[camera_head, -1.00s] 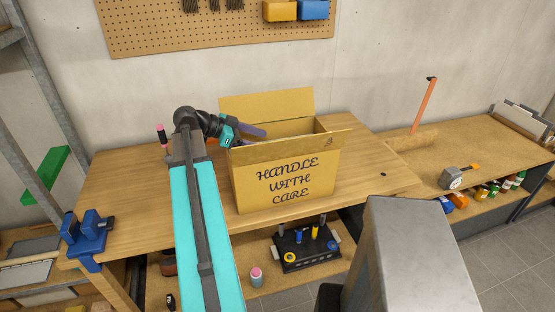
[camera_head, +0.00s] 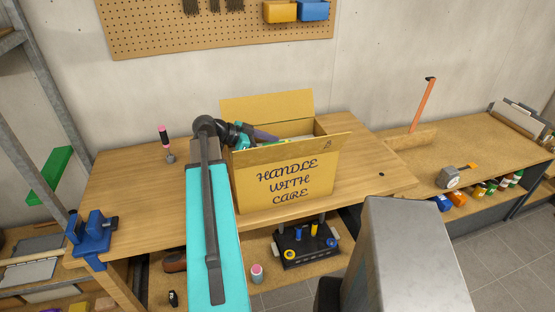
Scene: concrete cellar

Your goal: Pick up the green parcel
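An open cardboard box (camera_head: 245,195) marked "HANDLE WITH CARE" stands on the wooden workbench (camera_head: 130,200) with its flaps up. My arm reaches over the bench from the front, and my gripper (camera_head: 265,136) is at the box's left opening, partly inside. The near flap hides its lower part, so I cannot see its fingertips clearly or whether it holds anything. Most of the box's inside is hidden. A flat green piece (camera_head: 45,175) is at the rack on the left; I cannot tell whether it is the green parcel.
A blue vise (camera_head: 90,235) is at the bench's left corner. A pink-and-black-handled tool (camera_head: 165,143) stands at the back left. A lower shelf holds a black tool holder (camera_head: 305,245) and a pink-topped can (camera_head: 257,273). The bench's right side is mostly clear.

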